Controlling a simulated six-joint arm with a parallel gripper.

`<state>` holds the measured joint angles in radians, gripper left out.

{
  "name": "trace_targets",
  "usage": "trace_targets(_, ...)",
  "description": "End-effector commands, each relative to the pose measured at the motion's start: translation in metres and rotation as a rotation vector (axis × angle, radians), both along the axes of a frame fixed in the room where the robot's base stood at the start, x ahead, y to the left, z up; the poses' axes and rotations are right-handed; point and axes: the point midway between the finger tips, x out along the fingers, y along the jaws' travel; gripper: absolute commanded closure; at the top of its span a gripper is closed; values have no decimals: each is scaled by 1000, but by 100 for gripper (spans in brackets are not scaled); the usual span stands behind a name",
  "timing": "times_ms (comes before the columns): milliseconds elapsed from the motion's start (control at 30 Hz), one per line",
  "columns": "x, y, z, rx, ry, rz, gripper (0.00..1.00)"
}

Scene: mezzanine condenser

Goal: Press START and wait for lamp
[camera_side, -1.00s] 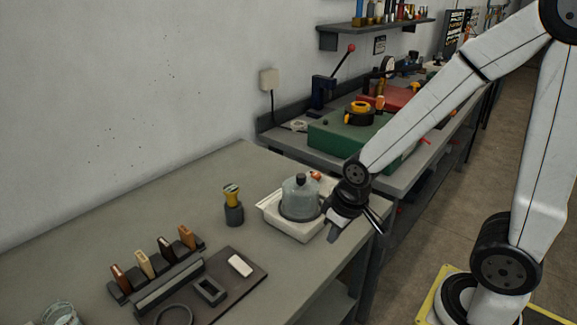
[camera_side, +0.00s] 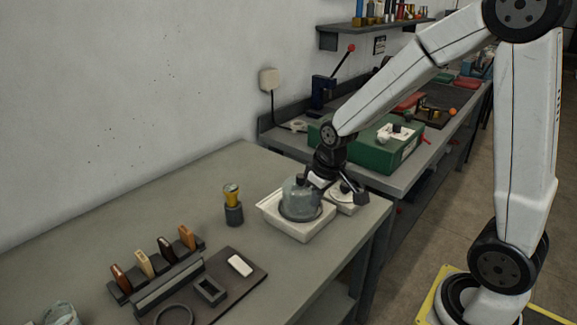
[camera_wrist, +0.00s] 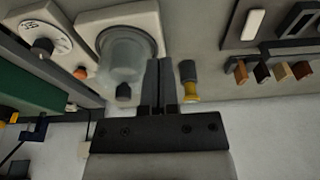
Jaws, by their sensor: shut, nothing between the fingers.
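A clear glass bell jar with a dark knob (camera_side: 301,196) stands on a white base (camera_side: 297,230) on the near bench. Next to it is a pale unit with a round marked dial (camera_wrist: 45,38) and a small orange button-like piece (camera_wrist: 81,73). I cannot read a START label, and no lamp can be made out for certain. My gripper (camera_wrist: 160,62) is shut and empty. In the wrist view its fingers appear just right of the jar. In the side view it hangs over the jar's far side, fingertips mostly hidden; whether it touches anything is unclear.
A dark cup with a yellow-topped tool (camera_side: 233,211) stands left of the jar. A rack of coloured handles (camera_side: 155,265) and a dark mat (camera_side: 225,284) lie nearer. A green box (camera_side: 382,156) is on the bench behind. Bare bench lies between the cup and wall.

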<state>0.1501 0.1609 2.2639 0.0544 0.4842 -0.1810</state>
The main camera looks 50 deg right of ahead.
Motion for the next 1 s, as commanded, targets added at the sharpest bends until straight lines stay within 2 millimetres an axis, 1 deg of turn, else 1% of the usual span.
trace_targets(33,10,-9,2,-1,-2,-6,100)
trace_targets(200,39,-39,11,0,-5,-9,100)
trace_targets(367,63,-69,18,1,-9,-10,100)
trace_targets(500,82,-97,24,2,-16,-9,100)
trace_targets(667,99,-132,30,4,-23,-6,100)
trace_targets(800,112,-164,35,5,-33,-2,100)
trace_targets(1000,122,-202,41,5,-45,6,100)
